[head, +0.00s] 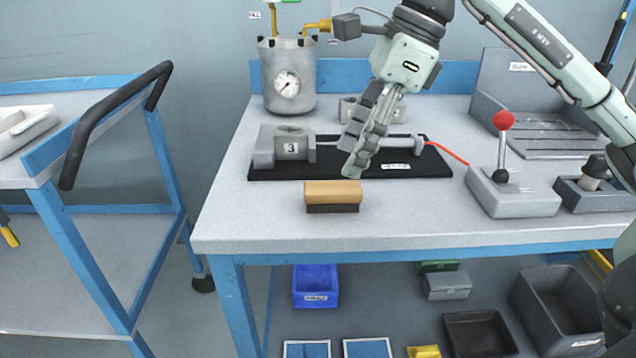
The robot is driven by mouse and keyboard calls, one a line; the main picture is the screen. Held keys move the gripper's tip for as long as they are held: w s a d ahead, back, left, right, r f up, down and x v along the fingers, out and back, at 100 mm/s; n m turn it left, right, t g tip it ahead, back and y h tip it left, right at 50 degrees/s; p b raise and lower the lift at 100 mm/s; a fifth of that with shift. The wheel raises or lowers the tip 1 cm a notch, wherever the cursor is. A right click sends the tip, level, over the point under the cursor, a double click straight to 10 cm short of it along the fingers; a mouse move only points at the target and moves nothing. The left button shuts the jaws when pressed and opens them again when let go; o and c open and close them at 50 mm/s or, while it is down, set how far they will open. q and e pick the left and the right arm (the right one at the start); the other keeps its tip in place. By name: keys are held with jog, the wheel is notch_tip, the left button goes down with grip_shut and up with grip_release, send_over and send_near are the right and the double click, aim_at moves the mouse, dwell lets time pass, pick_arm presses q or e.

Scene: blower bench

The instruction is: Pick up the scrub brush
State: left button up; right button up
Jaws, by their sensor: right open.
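The scrub brush (333,192) lies near the front edge of the grey bench. It has a tan wooden block on top and dark bristles facing down. My right gripper (352,165) points down above and behind the brush, a little to its right, and looks apart from it. Its fingers are open with nothing seen between them. My left gripper is not in view.
A grey pot with a gauge (287,75) stands further back. A red-knobbed lever box (512,195) is to the right. The bench front left of the brush is clear.

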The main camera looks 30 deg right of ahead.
aim_at(333, 186)
jog(key=x, duration=0.7)
jog(key=shift+s+a, duration=0.1)
jog(key=shift+s, duration=0.05)
jog(key=shift+c, duration=0.3)
grip_shut()
